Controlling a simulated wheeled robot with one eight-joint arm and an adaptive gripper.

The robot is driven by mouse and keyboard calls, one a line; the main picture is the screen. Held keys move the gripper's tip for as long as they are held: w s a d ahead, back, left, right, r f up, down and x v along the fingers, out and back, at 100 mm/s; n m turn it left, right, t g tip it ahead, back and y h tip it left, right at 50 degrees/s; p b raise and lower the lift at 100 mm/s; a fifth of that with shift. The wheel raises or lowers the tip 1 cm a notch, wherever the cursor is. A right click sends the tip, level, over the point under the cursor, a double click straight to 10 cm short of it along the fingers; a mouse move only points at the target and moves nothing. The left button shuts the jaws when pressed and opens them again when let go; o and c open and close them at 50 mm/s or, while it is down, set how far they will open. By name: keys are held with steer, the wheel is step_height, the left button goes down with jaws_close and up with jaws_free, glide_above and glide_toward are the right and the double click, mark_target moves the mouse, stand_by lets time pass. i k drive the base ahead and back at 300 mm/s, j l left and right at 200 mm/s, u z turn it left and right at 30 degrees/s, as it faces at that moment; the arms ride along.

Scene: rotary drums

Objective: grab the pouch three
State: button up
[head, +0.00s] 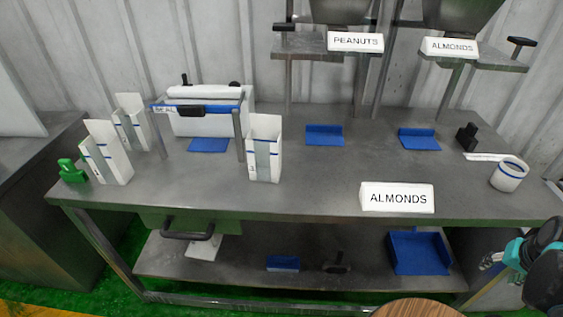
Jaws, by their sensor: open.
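Three white, open-topped pouches with blue and grey markings stand upright on the grey table. The pouch with a small mark that looks like a 3 (264,148) stands right of the white sealing machine, near the middle of the table. Another pouch (107,155) stands at the front left, and a third pouch (131,122) stands behind it. My gripper (493,261), teal and black, is at the lower right edge, partly cut off by the frame. It is open, low beside the table's right end and far from the pouches.
The sealing machine (211,112) has a blue bar in front. A green object (71,171) sits at the left corner. An ALMONDS sign (397,197) is at the front edge, a white cup (509,174) at the right. Blue trays (324,135) stand behind. The table's middle is clear.

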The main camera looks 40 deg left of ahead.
mark_target(265, 150)
steer(key=k+u, duration=0.2)
steer(key=u, duration=0.15)
steer(key=k+j+u, duration=0.1)
steer(key=k+u, duration=0.2)
steer(key=u, duration=1.05)
steer(key=i+l, duration=0.05)
